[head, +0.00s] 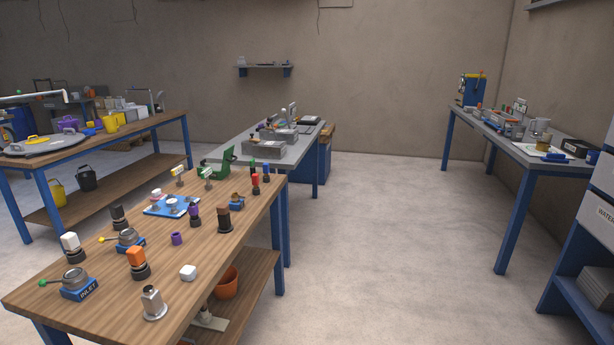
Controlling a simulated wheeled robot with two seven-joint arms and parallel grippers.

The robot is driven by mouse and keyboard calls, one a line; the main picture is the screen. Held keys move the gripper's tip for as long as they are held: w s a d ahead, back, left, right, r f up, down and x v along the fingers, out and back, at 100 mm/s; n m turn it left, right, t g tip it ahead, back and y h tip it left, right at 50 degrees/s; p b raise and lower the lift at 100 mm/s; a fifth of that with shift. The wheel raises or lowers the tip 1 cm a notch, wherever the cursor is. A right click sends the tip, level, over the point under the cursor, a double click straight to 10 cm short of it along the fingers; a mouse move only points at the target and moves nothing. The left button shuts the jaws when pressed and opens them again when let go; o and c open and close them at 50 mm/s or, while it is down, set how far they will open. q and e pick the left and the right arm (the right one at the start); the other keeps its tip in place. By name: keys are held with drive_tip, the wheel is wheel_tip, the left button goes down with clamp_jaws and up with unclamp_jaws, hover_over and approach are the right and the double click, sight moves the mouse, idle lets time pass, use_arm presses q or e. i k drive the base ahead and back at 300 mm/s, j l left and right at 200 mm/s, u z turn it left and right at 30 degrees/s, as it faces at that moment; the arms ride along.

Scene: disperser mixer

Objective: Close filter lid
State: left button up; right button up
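No part can be told for certain as the filter or its lid. A large flat grey round disc (42,145) with a yellow handle lies on the left wooden table. On the near wooden table, a blue block marked INLET (80,292) carries a round grey metal part with a green-knobbed lever. A similar blue unit (128,240) with a yellow-knobbed lever stands behind it. Whether either has a lid, open or shut, is too small to tell. Neither of my grippers is in view.
The near wooden table (205,262) holds several coloured knobs and fittings, a blue tray (172,207) and a green box (217,163). A grey bench (270,152) stands behind it. Another bench (560,165) stands at the right wall. The floor (390,240) between them is clear.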

sight(228, 160)
drive_tip(key=i+l+u, duration=0.2)
drive_tip(key=i+u, duration=0.2)
drive_tip(key=i, duration=0.25)
drive_tip(key=i+l+u, duration=0.4)
drive_tip(key=i, duration=0.25)
drive_tip(key=i+l+u, duration=0.4)
drive_tip(key=i+l, duration=0.2)
drive_tip(key=i+l+u, duration=0.4)
drive_tip(key=l, duration=0.35)
